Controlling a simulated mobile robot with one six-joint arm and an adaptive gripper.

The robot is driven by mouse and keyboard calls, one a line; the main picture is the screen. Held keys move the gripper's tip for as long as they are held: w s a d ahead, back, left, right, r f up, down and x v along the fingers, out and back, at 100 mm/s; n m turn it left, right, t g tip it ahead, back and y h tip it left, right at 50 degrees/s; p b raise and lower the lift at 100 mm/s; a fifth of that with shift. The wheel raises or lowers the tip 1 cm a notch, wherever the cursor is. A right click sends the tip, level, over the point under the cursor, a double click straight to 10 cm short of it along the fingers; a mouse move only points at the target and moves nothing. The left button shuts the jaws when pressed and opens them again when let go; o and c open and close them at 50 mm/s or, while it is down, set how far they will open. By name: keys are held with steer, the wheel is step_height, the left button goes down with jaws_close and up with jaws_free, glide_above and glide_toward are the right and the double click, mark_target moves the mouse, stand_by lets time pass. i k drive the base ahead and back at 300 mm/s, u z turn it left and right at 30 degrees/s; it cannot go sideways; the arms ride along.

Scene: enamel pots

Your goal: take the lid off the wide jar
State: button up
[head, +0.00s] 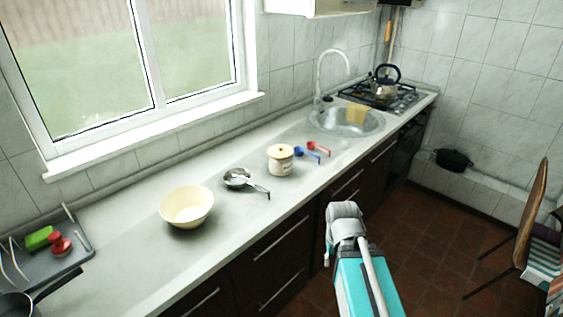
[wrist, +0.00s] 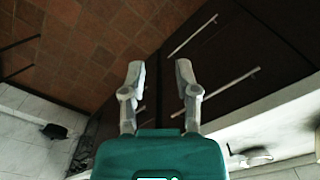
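The wide jar (head: 280,167) is a cream enamel jar standing upright on the counter, near the middle of the head view. Its cream lid (head: 280,152) sits on top with a small dark knob. My gripper (wrist: 160,72) shows in the wrist view with its two grey fingers spread apart and nothing between them. Behind the fingers are dark cabinet fronts and the brown tiled floor. In the head view my arm is in front of the counter, below and right of the jar, and the fingers cannot be made out. The jar cannot be made out in the wrist view.
Blue and red scoops (head: 314,150) lie just right of the jar. A metal ladle or strainer (head: 238,179) and a cream bowl (head: 187,206) stand to its left. The sink (head: 346,121) and stove with kettle (head: 384,82) are farther right. A chair (head: 532,215) stands at the right.

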mark_target(277, 151)
steer(key=k, duration=0.65)
steer(key=u, duration=0.35)
steer(key=i, duration=0.75)
steer(key=u, duration=0.45)
steer(key=i, duration=0.9)
steer(key=z, duration=0.4)
